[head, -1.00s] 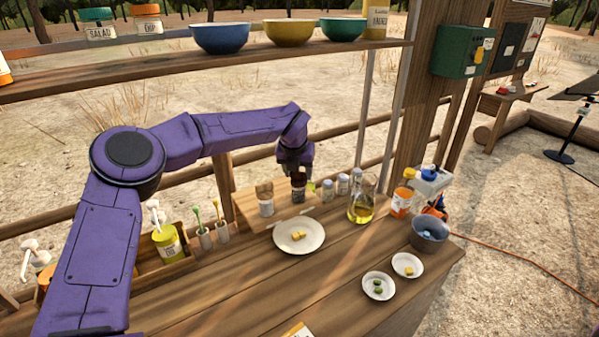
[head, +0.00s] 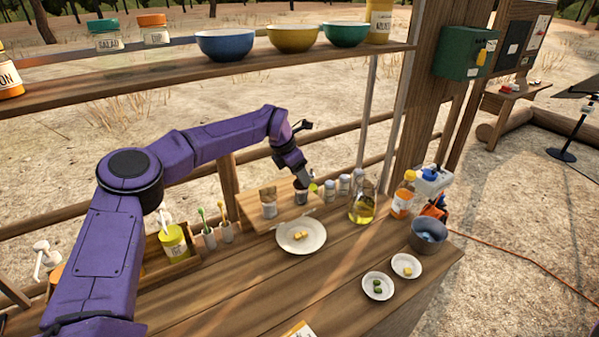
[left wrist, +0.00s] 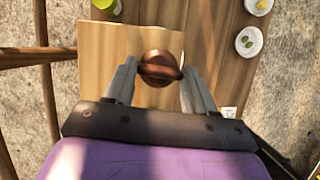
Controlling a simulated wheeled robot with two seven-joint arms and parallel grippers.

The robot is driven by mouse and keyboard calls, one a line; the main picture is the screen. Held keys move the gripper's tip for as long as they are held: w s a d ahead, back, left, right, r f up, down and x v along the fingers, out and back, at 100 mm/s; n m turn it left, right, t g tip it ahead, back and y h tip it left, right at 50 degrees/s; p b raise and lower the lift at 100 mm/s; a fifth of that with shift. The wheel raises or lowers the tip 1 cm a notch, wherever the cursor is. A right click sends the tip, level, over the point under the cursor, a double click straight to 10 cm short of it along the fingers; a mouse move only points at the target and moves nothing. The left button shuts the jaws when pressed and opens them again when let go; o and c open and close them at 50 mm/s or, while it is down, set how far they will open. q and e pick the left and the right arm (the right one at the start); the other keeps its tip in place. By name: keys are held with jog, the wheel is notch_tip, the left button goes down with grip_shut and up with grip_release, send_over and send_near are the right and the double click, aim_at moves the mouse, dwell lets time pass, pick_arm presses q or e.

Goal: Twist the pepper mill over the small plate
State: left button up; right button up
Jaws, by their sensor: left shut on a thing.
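The pepper mill (head: 301,196) is a dark, upright cylinder on the wooden board behind the plate. In the left wrist view its round brown top (left wrist: 160,68) lies between the fingers. My left gripper (head: 305,183) comes down onto the mill from above and is shut on it; the fingers (left wrist: 160,78) also show in the wrist view. A white plate (head: 315,246) with yellow pieces stands in front of the mill. Two smaller white dishes stand at right, one (head: 387,294) with green pieces, one (head: 415,272) with a yellow piece. My right gripper is not in view.
A labelled jar (head: 268,203) stands left of the mill. Small shakers (head: 344,184), an oil flask (head: 361,209) and an orange-labelled bottle (head: 403,195) stand to its right. A grey bucket (head: 428,238) is near the right edge. The front tabletop is mostly clear.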

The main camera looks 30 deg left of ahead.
pick_arm(q)
jog(key=shift+s+f+m, duration=0.1)
jog(key=shift+f+m, duration=0.2)
jog(key=shift+m, duration=0.2)
jog(key=shift+g, duration=0.3)
jog(key=o, duration=1)
jog(key=shift+d, duration=0.1)
jog(key=shift+o, duration=0.2)
jog(key=shift+r, duration=0.1)
jog(key=shift+a+r, duration=0.2)
jog(key=shift+r, duration=0.1)
jog(key=b+v, duration=0.3)
jog(key=v, duration=0.3)
jog(key=shift+r, duration=0.3)
